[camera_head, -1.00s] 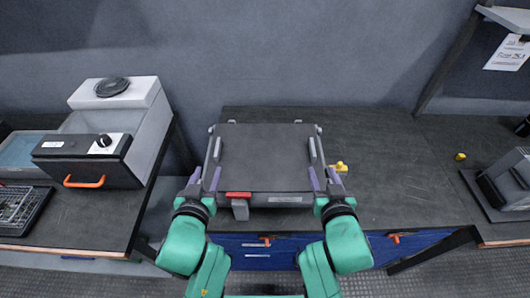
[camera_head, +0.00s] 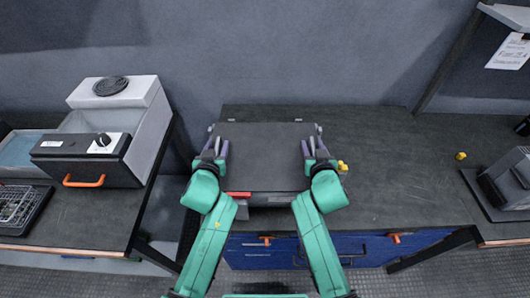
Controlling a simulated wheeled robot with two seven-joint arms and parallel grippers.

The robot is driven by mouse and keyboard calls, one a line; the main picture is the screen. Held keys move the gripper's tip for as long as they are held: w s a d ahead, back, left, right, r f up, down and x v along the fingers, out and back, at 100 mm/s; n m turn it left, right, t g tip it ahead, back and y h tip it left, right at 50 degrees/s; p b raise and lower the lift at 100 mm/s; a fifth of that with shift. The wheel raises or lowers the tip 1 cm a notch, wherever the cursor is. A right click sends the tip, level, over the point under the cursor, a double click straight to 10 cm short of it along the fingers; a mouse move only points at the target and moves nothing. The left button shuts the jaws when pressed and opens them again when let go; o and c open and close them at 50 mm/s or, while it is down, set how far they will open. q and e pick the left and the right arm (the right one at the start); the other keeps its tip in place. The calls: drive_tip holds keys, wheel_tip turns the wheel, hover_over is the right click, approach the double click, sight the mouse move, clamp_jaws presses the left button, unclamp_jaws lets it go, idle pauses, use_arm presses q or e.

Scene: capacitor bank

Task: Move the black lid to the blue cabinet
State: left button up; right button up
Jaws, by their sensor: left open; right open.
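The black lid (camera_head: 265,158) is a flat, dark rectangular panel lying level on a grey base on the dark worktop, in the middle of the head view. The blue cabinet (camera_head: 345,246) is below the worktop's front edge, with orange handles. My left gripper (camera_head: 217,148) is open at the lid's left side, near its far half. My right gripper (camera_head: 312,148) is open at the lid's right side, level with the left one. The fingers hide parts of the side edges, and I cannot tell whether they touch.
A red piece (camera_head: 238,194) shows at the lid's front left. A small yellow piece (camera_head: 342,167) is close to my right arm. A black box with an orange handle (camera_head: 84,181) stands on the left bench. The worktop (camera_head: 400,160) is mostly clear on the right.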

use_arm(q)
clamp_jaws()
use_arm(e)
clamp_jaws()
idle(1.0)
